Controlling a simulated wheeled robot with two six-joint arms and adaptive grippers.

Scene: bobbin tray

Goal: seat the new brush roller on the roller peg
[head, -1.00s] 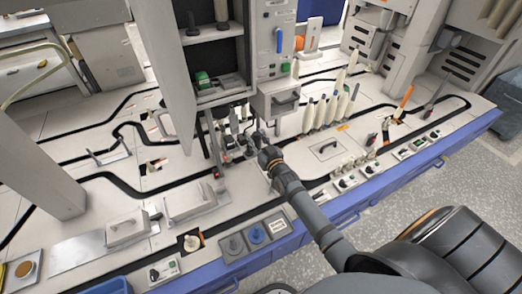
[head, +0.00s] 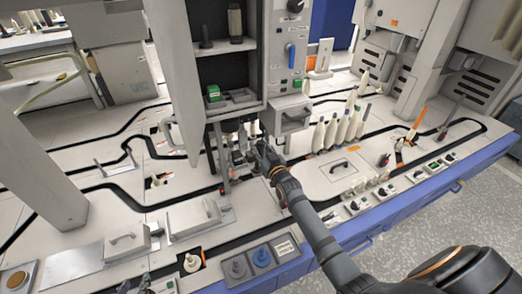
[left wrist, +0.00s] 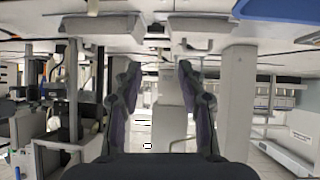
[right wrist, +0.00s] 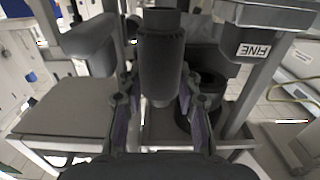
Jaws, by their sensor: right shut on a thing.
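In the right wrist view a dark, bristly brush roller (right wrist: 162,65) with a narrower end stands between the fingers of my right gripper (right wrist: 161,105), which is shut on it. In the head view my right gripper (head: 256,152) is just below the cabinet's underside, among small dark parts. The roller cannot be told apart from them there. A second dark round part (right wrist: 208,92) is behind the held roller in the right wrist view. I cannot make out the roller peg. My left gripper (left wrist: 157,75) is open and empty in the left wrist view.
The cabinet (head: 237,60) with dark spools on its shelf overhangs my right gripper. A "FINE" labelled block (right wrist: 262,40) hangs beside the roller. Several pale bobbins (head: 340,130) stand to the right. A lidded panel (head: 335,175) lies in front of them.

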